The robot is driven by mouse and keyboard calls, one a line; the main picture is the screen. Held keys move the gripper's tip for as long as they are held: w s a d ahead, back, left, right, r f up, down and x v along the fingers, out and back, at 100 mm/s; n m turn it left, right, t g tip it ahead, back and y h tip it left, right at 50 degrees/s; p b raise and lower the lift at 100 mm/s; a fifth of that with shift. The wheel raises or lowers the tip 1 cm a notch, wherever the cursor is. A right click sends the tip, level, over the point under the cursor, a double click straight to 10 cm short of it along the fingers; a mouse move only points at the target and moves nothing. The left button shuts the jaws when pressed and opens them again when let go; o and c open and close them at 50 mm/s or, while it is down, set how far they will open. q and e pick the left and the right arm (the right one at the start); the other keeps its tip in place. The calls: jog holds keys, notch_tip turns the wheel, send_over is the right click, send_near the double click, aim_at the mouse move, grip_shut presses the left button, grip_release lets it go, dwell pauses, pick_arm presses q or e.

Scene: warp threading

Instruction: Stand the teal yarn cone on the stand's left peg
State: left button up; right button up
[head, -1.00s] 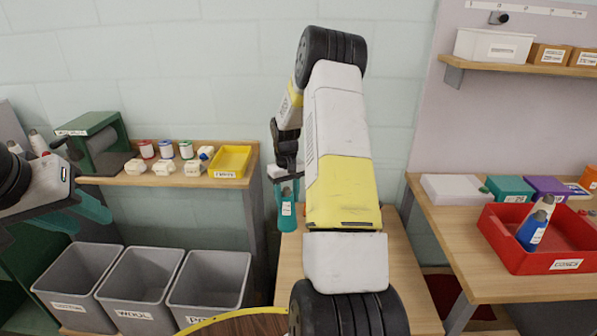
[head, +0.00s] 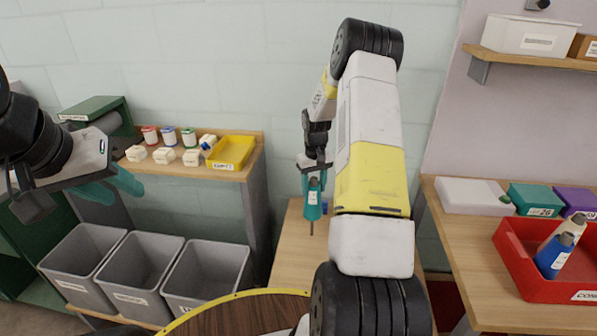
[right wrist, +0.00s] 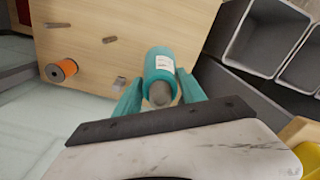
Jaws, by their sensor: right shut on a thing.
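The teal yarn cone (head: 313,203) has a white label and is held in my right gripper (head: 315,180) above a wooden surface. In the right wrist view the cone (right wrist: 160,66) sits between the two teal fingers of the right gripper (right wrist: 158,88), its grey tip toward the camera. Which is the left peg I cannot tell. A thin grey rod shows just below the cone in the head view. My left gripper (head: 112,188) is open and empty at the left.
An orange spool (right wrist: 62,70) is on the stand. Grey bins (head: 140,272) stand at left below a shelf with a yellow tray (head: 232,152). A red tray (head: 540,285) with cones is on the right table. A round brown table edge (head: 240,320) is in front.

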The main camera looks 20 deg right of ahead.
jog(key=shift+f, duration=4.9)
jog(key=o, duration=1.2)
notch_tip(320, 180, up, 8)
jog(key=shift+a+r, duration=0.1)
notch_tip(320, 180, up, 24)
jog(key=f+t, duration=0.1)
jog(key=t, duration=0.2)
send_over(313, 208)
jog(key=s+a, duration=0.6)
jog(key=a, duration=0.1)
jog(key=s+a+r+t, duration=0.1)
jog(key=s+a+r, duration=0.1)
jog(key=s, duration=0.5)
jog(key=s+a+r+t+y, duration=0.1)
jog(key=s+a+r, duration=0.2)
jog(key=s+r, duration=0.2)
jog(key=s+a+r+t+y, duration=0.1)
jog(key=s+a+r, duration=0.2)
jog(key=s, duration=0.6)
jog(key=shift+s+a+r, duration=0.15)
jog(key=shift+s+r, duration=0.05)
jog(key=shift+s, duration=0.15)
